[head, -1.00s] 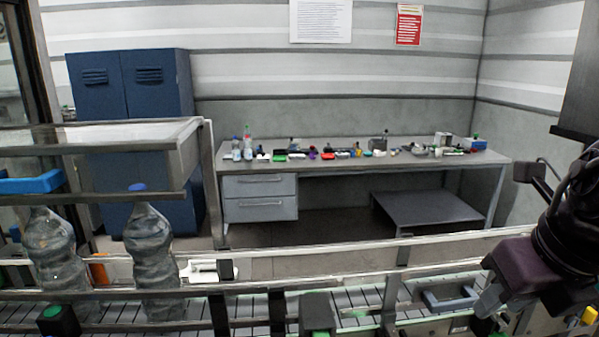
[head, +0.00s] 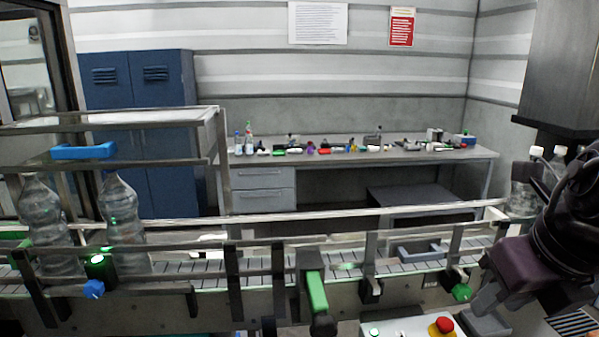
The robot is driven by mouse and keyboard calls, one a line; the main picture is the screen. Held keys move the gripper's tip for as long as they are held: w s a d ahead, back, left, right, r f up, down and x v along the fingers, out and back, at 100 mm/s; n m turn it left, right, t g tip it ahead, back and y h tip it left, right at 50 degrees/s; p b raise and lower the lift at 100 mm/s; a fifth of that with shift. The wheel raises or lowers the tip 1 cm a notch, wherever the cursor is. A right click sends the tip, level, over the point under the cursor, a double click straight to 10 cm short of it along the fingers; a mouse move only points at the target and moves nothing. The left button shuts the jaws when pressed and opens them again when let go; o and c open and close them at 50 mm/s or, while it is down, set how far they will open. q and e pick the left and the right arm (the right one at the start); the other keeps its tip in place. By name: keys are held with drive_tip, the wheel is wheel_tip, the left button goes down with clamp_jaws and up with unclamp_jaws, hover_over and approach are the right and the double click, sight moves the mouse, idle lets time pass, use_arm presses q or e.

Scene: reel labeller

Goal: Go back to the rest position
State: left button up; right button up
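My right gripper (head: 487,305) is at the lower right of the head view, in front of the conveyor's near rail. Its grey fingers point down and left. I see nothing held in it, but the gap between the fingertips is not clear. My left gripper is not in view. The conveyor (head: 205,268) runs across the view with metal guide rails. Two clear plastic bottles stand on it at the left: one bottle (head: 43,222) at the far left and another bottle (head: 122,222) beside it.
A control box (head: 400,327) with a red button (head: 442,325) sits at the bottom. A green handle (head: 317,292) sticks out from the rail. A blue bar (head: 84,151) lies on the shelf frame. Behind are a cluttered workbench (head: 340,158) and a blue cabinet (head: 155,125).

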drive_tip(key=w+a+f+m+t+y, duration=0.4)
drive_tip(key=w+f+m+t, duration=0.4)
drive_tip(key=w+f+m, duration=0.55)
drive_tip(key=s+d+f+m+g+h, duration=0.1)
drive_tip(key=s+f+m+g+h, duration=0.15)
drive_tip(key=s+f+m, duration=0.4)
drive_tip(key=s+d+f+m+g+h, duration=0.1)
drive_tip(key=s+f+m+h, duration=0.2)
drive_tip(key=f+m, duration=0.6)
drive_tip(key=s+a+f+m+g+y, duration=0.1)
drive_tip(key=s+a+f+m+g, duration=0.3)
drive_tip(key=s+f+m+g, duration=0.4)
drive_tip(key=s+f+n+t+b, duration=0.3)
drive_tip(key=f+b, duration=0.8)
drive_tip(key=f, duration=2.8)
use_arm(q)
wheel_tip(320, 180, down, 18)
drive_tip(key=b, duration=0.7)
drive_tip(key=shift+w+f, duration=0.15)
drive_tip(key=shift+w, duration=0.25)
use_arm(e)
drive_tip(key=s+d+f+g, duration=0.1)
drive_tip(key=s+f, duration=0.9)
drive_tip(key=f, duration=0.2)
drive_tip(key=s+d+f+g, duration=0.2)
drive_tip(key=s+f, duration=0.8)
drive_tip(key=f, duration=0.3)
drive_tip(key=shift+d, duration=0.2)
